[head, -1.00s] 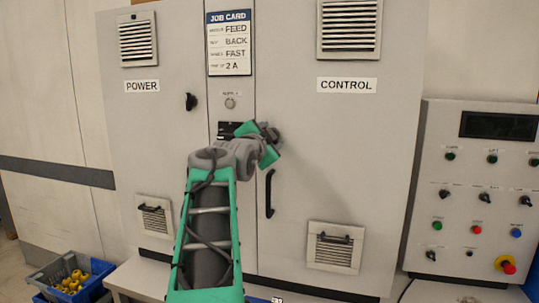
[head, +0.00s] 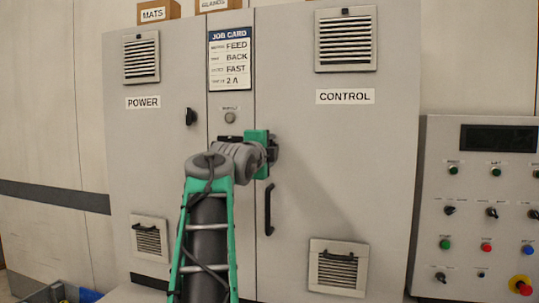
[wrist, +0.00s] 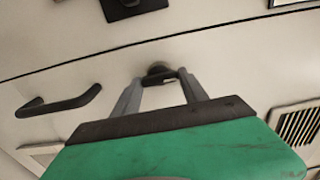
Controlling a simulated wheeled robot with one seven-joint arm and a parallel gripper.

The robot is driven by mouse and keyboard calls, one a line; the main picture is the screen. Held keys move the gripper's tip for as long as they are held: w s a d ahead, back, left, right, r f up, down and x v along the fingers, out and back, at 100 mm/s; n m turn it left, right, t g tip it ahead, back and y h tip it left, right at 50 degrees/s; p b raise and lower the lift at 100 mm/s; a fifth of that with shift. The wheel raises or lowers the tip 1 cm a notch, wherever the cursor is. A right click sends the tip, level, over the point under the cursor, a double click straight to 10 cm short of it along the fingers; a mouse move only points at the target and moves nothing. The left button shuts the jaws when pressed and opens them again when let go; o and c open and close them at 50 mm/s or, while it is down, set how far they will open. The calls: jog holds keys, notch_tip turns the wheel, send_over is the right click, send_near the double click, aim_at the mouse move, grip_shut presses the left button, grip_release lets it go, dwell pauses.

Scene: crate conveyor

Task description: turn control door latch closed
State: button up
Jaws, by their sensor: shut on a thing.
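The control door (head: 340,135) is a large pale grey panel under the CONTROL label (head: 345,97). It looks flush with the cabinet front. My gripper (head: 273,149) is at the upper left edge of this door, above its black pull handle (head: 268,208). In the wrist view my gripper (wrist: 161,79) has its two grey fingers closed on the small dark control door latch (wrist: 158,70). The fingers partly cover the latch, so its exact angle is unclear. In the head view the hand hides the latch.
The power door (head: 150,170) on the left has its own black latch (head: 190,116). A control panel (head: 480,210) with several knobs and buttons stands at the right. A job card (head: 230,60) hangs on the centre strip. A blue bin (head: 45,290) is low at left.

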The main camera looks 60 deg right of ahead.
dwell(0.4)
jog(key=o, duration=1.4)
jog(key=a, duration=0.2)
jog(key=a+b, duration=0.1)
jog(key=a, duration=0.2)
jog(key=s+a, duration=0.1)
jog(key=a, duration=0.1)
jog(key=shift+s+a, duration=0.1)
jog(key=shift+a, duration=0.3)
